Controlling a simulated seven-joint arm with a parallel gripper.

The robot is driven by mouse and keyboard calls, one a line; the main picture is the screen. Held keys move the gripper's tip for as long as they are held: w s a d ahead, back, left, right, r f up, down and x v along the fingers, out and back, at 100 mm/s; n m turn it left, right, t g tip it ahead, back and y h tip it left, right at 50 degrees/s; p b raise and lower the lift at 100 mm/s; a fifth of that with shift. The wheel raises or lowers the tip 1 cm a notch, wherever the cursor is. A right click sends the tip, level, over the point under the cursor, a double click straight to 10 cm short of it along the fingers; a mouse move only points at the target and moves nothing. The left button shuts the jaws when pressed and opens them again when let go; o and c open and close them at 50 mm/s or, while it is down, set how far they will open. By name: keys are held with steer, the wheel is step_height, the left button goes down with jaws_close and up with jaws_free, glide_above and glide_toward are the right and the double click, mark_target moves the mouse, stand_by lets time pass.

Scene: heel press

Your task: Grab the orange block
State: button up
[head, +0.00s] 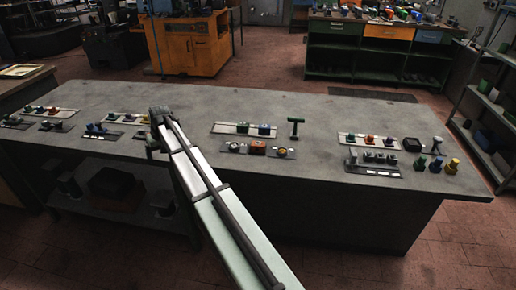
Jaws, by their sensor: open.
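A small orange block (258,148) sits in the middle of a short row on a dark strip, near the centre of the grey workbench. Nothing is seen touching the orange block.
A light strip with green and blue pieces (264,130) lies behind the orange block. A green T-shaped tool (296,127) stands to its right. More strips of small parts lie at both sides of the workbench (330,105). Bare bench lies in front of the block.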

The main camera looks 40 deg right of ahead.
steer(key=s+d+r+m+g+h, duration=0.1)
steer(key=s+d+r+m, duration=0.15)
steer(key=d, duration=0.65)
steer(key=s+d+r+m, duration=0.2)
steer(key=d+r, duration=0.2)
steer(key=d, duration=0.6)
step_height(320, 180, up, 6)
steer(key=m+g, duration=0.2)
steer(key=m, duration=0.3)
glide_above(258, 144)
steer(key=shift+n, duration=0.25)
steer(key=f, duration=0.7)
steer(key=shift+w+d+f, duration=0.2)
steer(key=shift+w+f, duration=0.1)
steer(key=shift+f, duration=0.05)
steer(key=shift+s+a+f, duration=0.15)
steer(key=shift+f, duration=2.5)
steer(key=c, duration=1.3)
steer(key=shift+r, duration=0.15)
